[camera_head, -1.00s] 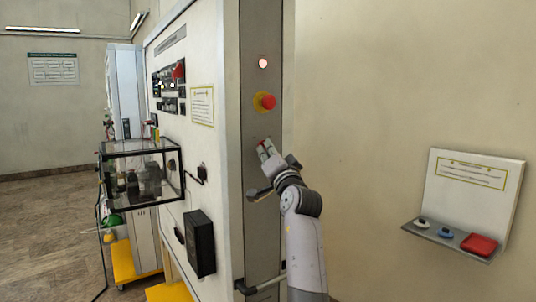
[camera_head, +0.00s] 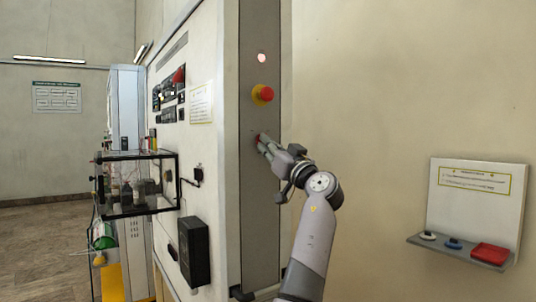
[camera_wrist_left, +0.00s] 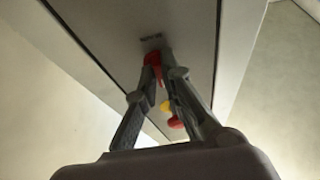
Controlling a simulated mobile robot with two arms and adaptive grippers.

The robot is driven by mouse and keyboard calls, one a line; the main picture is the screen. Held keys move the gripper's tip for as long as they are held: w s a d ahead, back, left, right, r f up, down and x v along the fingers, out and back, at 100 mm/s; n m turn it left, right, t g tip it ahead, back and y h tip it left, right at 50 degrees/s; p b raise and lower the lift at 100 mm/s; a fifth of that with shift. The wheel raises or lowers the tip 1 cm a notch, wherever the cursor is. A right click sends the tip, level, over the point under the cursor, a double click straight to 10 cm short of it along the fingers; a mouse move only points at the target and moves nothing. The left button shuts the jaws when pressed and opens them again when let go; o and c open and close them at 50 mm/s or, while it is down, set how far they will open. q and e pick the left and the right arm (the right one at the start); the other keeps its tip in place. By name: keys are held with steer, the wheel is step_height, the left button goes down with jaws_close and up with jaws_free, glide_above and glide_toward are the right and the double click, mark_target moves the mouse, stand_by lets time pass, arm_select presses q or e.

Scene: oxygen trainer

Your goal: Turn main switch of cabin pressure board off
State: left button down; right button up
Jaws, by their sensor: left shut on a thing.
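The cabin pressure board is a tall narrow grey panel (camera_head: 258,210) on the end of a white cabinet. A small red switch (camera_head: 258,138) sits on it below the red mushroom button with a yellow collar (camera_head: 264,94). My left gripper (camera_head: 263,145) is at this switch, its fingers reaching the panel. In the left wrist view the fingertips (camera_wrist_left: 160,62) close around the red switch (camera_wrist_left: 152,59), below a small dark label. The fingers hide part of the switch, so its exact angle cannot be told. My right gripper is out of view.
A pale round lamp (camera_head: 262,58) is above the mushroom button. A wall shelf (camera_head: 450,251) with white, blue and red items is at right. A glass-sided case (camera_head: 135,212) and a black box (camera_head: 194,251) project from the cabinet's left face. Bare wall lies right of the panel.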

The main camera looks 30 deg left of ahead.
arm_select(q)
steer(key=shift+w+d+r+n+g+p, duration=0.15)
steer(key=shift+n+g+p, duration=1.05)
steer(key=shift+n, duration=1.05)
steer(key=shift+w+n+g+p, duration=0.1)
steer(key=shift+n+g+p, duration=1.1)
steer(key=shift+n, duration=1)
steer(key=shift+w+d+r+n+g+p, duration=0.15)
steer(key=shift+n+g+p, duration=0.75)
steer(key=shift+n+p, duration=1)
steer(key=shift+a+f+n+b, duration=0.1)
steer(key=shift+n+b, duration=0.25)
steer(key=shift+n, duration=0.1)
steer(key=c, duration=1.7)
jaws_free()
